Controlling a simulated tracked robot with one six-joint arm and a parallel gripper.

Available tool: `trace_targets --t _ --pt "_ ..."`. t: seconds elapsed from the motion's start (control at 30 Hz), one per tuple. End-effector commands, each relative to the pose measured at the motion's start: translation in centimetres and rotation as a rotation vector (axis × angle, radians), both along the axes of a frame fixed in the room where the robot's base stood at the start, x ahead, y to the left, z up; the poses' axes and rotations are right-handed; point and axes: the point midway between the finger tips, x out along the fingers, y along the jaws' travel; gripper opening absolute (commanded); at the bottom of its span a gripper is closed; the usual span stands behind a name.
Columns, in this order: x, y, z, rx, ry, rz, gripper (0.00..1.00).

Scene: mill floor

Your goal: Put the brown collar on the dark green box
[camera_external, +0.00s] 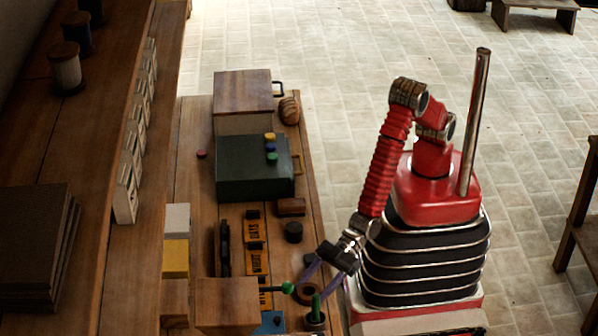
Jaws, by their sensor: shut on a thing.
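The brown collar (307,294) is a small ring low in the view, near the bench's right edge. My gripper (312,287) points down and left with its purple-grey fingers on either side of the collar, shut on it. I cannot tell whether the collar touches the bench. The dark green box (232,185) sits on the bench farther back, up and left of my gripper. Small yellow, blue and green pieces (271,147) lie along the right part of its top. The left and front of its top are bare.
A green peg on a dark round base (316,318) stands just in front of the collar. A black cylinder (293,232) and a brown block (291,207) lie between collar and box. A wooden-topped box (243,90) stands behind, beside a ribbed brown object (289,110).

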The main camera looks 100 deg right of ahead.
Motion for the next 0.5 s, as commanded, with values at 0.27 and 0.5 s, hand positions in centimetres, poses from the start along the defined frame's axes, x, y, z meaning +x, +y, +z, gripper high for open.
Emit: trace_targets --t 0.27,0.5 --pt "0.0 0.0 0.2 0.001 -0.001 0.000 0.23" --pt "0.0 0.0 2.0 0.004 -0.002 -0.001 0.23"
